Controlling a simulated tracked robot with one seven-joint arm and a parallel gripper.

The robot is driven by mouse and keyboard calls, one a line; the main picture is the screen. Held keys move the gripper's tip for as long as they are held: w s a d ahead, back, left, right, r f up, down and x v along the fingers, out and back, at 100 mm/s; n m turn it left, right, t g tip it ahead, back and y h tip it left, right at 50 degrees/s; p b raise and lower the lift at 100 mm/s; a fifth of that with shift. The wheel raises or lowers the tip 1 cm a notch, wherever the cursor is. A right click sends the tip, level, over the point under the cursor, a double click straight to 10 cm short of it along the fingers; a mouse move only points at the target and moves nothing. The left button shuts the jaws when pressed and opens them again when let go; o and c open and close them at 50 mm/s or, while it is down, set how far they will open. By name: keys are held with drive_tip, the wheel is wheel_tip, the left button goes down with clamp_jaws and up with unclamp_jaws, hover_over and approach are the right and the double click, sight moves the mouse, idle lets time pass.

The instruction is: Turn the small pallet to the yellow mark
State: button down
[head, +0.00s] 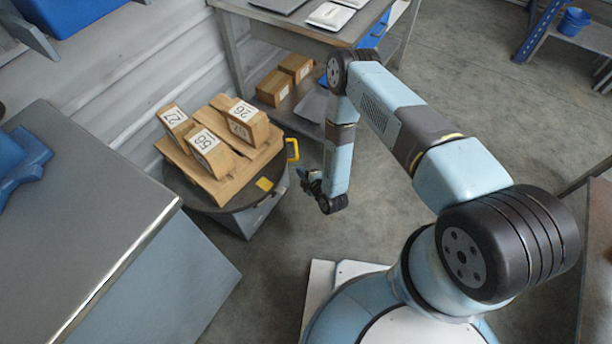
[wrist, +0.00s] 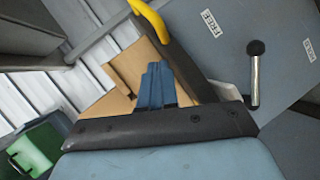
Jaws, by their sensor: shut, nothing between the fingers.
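The small wooden pallet (head: 203,179) lies on a dark round turntable (head: 236,207) and bears several numbered cartons (head: 243,122). A yellow mark (head: 265,184) shows on the turntable's rim, near the pallet's front right corner. A yellow handle (head: 293,150) stands up at the turntable's right edge; it also shows at the top of the wrist view (wrist: 150,18). My gripper (head: 305,176) is right of the turntable, apart from the handle. In the wrist view its blue fingers (wrist: 155,84) are together and empty. Part of the brown surface behind them is hidden.
A grey cabinet (head: 80,190) stands at left. A black-knobbed lever (wrist: 254,75) shows in the wrist view. Floor (head: 430,70) is clear behind my arm.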

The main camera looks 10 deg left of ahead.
drive_tip(key=w+a+f, duration=0.2)
drive_tip(key=w+f, duration=0.1)
drive_tip(key=w, duration=0.3)
drive_tip(key=shift+w, duration=0.15)
drive_tip(key=shift+a+f, duration=0.1)
